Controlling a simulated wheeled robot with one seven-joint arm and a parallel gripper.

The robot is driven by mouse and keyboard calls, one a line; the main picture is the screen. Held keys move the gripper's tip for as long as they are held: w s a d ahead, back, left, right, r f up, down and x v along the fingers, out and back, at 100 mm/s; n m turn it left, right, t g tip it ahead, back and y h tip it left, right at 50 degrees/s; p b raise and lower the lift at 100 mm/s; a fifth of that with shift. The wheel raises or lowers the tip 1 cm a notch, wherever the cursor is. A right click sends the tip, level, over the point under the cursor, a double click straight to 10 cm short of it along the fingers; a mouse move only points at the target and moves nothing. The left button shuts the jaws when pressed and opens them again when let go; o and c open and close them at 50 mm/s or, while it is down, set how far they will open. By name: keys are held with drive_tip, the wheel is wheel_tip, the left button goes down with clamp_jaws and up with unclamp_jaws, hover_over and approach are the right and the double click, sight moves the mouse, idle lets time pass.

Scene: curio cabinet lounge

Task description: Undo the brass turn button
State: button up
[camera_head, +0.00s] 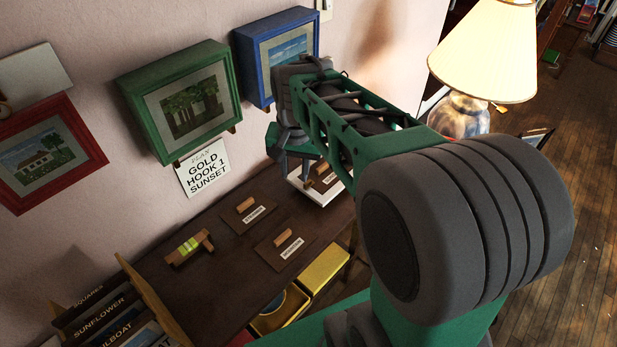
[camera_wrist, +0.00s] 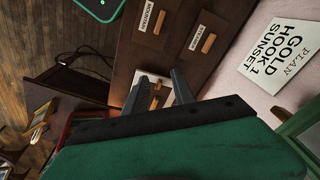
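I cannot make out a brass turn button for certain in either view. Small brown tabs show at the lower edge of the green box frame (camera_head: 180,105) and the blue box frame (camera_head: 268,50) on the wall; whether one is the button is too small to tell. My gripper (camera_head: 285,155) is in front of the wall, below the blue frame and right of the green one, above the dark table. In the wrist view my gripper's two grey fingers (camera_wrist: 158,88) are apart with nothing held, and a white-edged piece shows beyond them on the table.
A sign (camera_head: 205,170) reads "PLAN GOLD HOOK 1 SUNSET". The dark table (camera_head: 215,290) holds labelled boards with wooden grips (camera_head: 285,245), a wooden piece with a yellow-green band (camera_head: 188,247) and a file rack (camera_head: 150,300). A lamp (camera_head: 480,60) stands right. A red frame (camera_head: 45,155) hangs left.

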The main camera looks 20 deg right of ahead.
sight(308, 182)
drive_tip(key=w+d+f+m, duration=0.2)
drive_tip(key=w+d+f+m+g, duration=0.1)
drive_tip(key=w+d+f+m, duration=0.1)
drive_tip(key=w+f, duration=0.1)
drive_tip(key=w+d+f+m+b, duration=0.1)
drive_tip(key=w+d+f+m, duration=0.1)
drive_tip(key=w+d, duration=0.1)
drive_tip(key=shift+w+f+m+g, duration=0.15)
drive_tip(key=shift+f+m+g, duration=0.15)
drive_tip(key=shift+m, duration=0.1)
wheel_tip(308, 182, down, 7)
drive_tip(key=shift+f, duration=0.15)
clamp_jaws()
